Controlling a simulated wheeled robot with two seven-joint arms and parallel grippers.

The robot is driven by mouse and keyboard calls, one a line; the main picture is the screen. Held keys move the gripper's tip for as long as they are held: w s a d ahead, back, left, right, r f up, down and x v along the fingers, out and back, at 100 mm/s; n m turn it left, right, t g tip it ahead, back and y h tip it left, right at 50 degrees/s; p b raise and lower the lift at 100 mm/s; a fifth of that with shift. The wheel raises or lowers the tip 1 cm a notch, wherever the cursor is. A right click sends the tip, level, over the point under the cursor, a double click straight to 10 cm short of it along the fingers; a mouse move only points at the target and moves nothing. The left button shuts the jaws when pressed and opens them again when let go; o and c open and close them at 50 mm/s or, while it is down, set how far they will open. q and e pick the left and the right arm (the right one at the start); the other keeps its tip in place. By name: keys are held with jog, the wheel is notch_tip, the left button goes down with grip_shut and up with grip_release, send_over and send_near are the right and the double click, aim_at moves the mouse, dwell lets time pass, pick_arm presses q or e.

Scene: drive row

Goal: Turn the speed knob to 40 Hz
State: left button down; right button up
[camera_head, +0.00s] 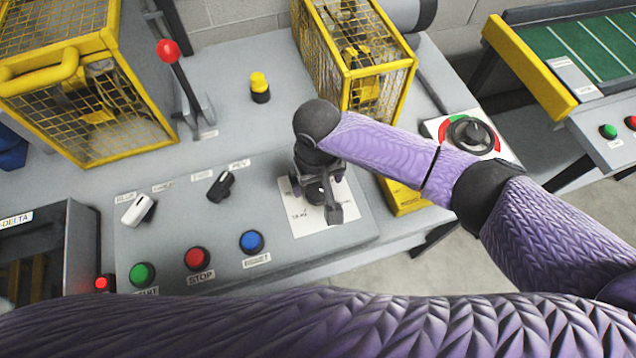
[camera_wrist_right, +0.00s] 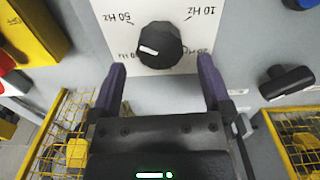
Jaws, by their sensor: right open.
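The speed knob (camera_wrist_right: 160,45) is black and round with a white pointer mark, on a white dial plate (camera_wrist_right: 177,11). In the right wrist view the mark points left and slightly down, toward a partly hidden label ending in "0 Hz". "50 Hz" and "10 Hz" read upside down above it. My right gripper (camera_wrist_right: 162,66) is open, a finger to either side of the knob with gaps between; I see no contact. In the head view the right gripper (camera_head: 320,190) hangs over the dial plate (camera_head: 296,226) and mostly hides the knob. My left gripper is not in view.
Left of the dial are a black selector (camera_head: 220,186), a white selector (camera_head: 138,209), and green, red and blue buttons (camera_head: 252,241). A yellow mesh cage (camera_head: 378,75) stands close behind the gripper. A red-knobbed lever (camera_head: 169,50) stands behind left.

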aim_at(318, 193)
notch_tip(318, 193, down, 3)
jog(key=shift+r+b, duration=0.1)
jog(key=shift+b, duration=0.25)
jog(key=shift+c, duration=0.7)
jog(key=c, duration=1.1)
